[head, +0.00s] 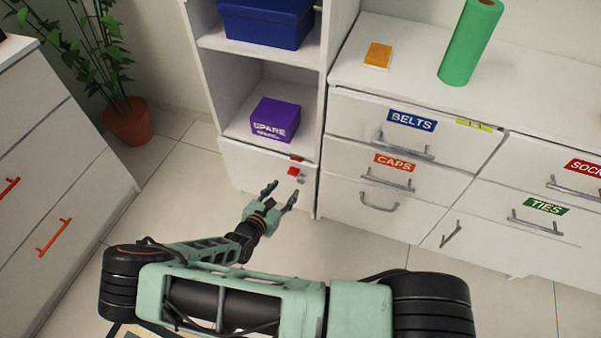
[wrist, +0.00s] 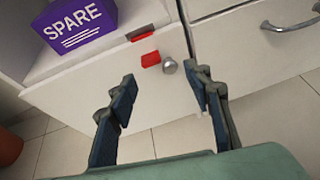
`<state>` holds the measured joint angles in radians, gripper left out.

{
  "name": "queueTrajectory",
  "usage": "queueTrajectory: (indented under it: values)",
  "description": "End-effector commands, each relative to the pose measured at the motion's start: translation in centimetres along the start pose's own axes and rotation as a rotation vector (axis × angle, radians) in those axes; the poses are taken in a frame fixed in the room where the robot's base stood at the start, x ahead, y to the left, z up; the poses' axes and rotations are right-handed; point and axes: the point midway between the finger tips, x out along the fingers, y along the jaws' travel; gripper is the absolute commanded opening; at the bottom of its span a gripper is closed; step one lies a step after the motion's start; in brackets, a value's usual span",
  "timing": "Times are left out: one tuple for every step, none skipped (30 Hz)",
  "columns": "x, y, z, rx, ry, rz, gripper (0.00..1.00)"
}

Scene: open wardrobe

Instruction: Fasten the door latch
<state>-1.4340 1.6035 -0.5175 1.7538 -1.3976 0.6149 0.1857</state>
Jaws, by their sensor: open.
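The small white door (head: 262,178) is at the bottom of the tall shelf unit and looks closed. Near its upper right corner is a red latch piece (head: 293,171), with a round metal knob (head: 301,179) just right of it. A separate red strip (head: 297,158) sits just above, at the shelf edge. In the wrist view the red latch piece (wrist: 151,59) and the knob (wrist: 169,66) show ahead, between the fingers. My gripper (head: 282,189) is open and empty in front of the door, apart from the latch; its fingers also show in the wrist view (wrist: 164,77).
A purple SPARE box (head: 274,120) stands on the shelf above the door. A white drawer unit (head: 390,215) with metal handles adjoins on the right. Another drawer unit (head: 60,160) and a potted plant (head: 127,121) are left. The floor before the door is clear.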

Motion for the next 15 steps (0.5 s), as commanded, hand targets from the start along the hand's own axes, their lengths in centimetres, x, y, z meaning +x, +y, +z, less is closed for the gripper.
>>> queueTrajectory:
  values:
    - [-0.2, 0.7, -0.1, -0.044, -0.002, 0.027, 0.46]
    - [-0.2, 1.0, -0.3, -0.063, -0.004, 0.041, 0.46]
    - [-0.3, 1.4, -0.4, -0.082, -0.007, 0.054, 0.46]
    - [-0.2, 1.6, -0.5, -0.093, -0.008, 0.062, 0.46]
    - [-0.2, 1.7, -0.6, -0.100, -0.009, 0.067, 0.46]
    - [0.0, 1.8, -0.6, -0.105, -0.010, 0.070, 0.46]
    - [0.3, 1.8, -0.7, -0.107, -0.010, 0.071, 0.46]
    - [0.6, 1.8, -0.7, -0.108, -0.011, 0.071, 0.46]
    - [1.1, 1.9, -0.7, -0.107, -0.011, 0.071, 0.46]
    - [1.5, 1.9, -0.7, -0.107, -0.011, 0.070, 0.46]
    - [2.0, 1.9, -0.8, -0.106, -0.010, 0.070, 0.46]
    - [2.8, 1.9, -0.8, -0.106, -0.010, 0.069, 0.46]
    - [3.4, 1.9, -0.8, -0.106, -0.011, 0.068, 0.46]
    - [4.0, 2.0, -0.8, -0.105, -0.011, 0.068, 0.46]
    - [4.8, 2.0, -0.8, -0.105, -0.010, 0.068, 0.46]
